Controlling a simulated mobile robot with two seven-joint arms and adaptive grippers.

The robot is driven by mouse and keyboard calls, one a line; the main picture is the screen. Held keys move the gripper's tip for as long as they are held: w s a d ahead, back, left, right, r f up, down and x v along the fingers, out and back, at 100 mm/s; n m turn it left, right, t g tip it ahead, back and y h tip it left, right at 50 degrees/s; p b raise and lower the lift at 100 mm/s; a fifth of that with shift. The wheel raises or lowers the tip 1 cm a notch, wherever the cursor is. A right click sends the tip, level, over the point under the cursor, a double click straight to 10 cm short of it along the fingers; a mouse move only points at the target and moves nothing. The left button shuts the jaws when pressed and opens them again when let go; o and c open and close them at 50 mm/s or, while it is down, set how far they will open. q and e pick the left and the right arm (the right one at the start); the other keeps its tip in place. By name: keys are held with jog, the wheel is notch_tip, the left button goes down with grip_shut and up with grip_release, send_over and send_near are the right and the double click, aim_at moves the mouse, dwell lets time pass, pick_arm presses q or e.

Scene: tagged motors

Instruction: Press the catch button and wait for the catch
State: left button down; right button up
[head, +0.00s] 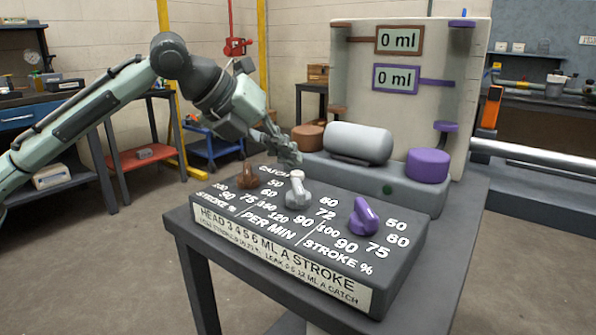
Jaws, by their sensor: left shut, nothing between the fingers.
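Three knobs sit on the panel: brown (248,176), light grey (296,188) and purple (364,216). The brown-framed display (399,39) and the purple-framed display (396,79) both read 0 ml. My right gripper is out of view.
Behind the panel are a grey cylinder (358,143), a brown round cup (307,137) and a purple one (428,165). A small green dot (387,189) shows on the grey base. An upright pale board (420,115) stands behind them. The floor at front left is clear.

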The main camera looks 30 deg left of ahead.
pick_arm(q)
jog(key=shift+f, duration=0.15)
jog(key=shift+f, duration=0.45)
dwell(0.3)
jog(key=shift+r+p, duration=0.65)
jog(key=shift+p, duration=0.15)
